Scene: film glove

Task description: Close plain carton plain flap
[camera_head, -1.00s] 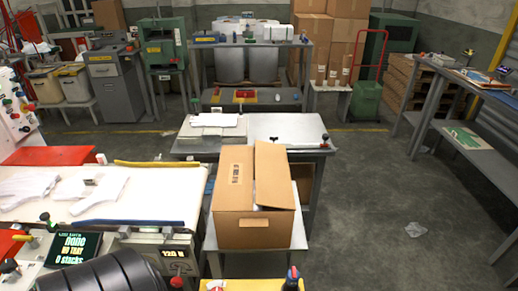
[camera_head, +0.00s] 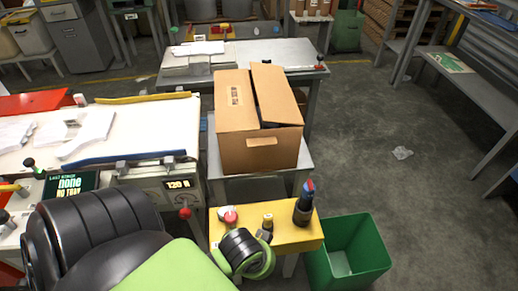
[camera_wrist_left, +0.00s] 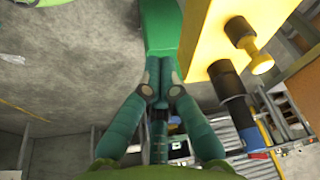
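The plain brown carton (camera_head: 257,120) stands upright on a grey stand in the middle of the head view. Its left top flap (camera_head: 235,98) lies nearly flat over the opening. My right gripper is in neither view.
A yellow table (camera_head: 290,238) with a dark bottle (camera_head: 304,205) and small items stands in front of the carton. A green bin (camera_head: 372,235) is at its right. A white-topped conveyor (camera_head: 150,125) is at the left. The floor at right is mostly clear.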

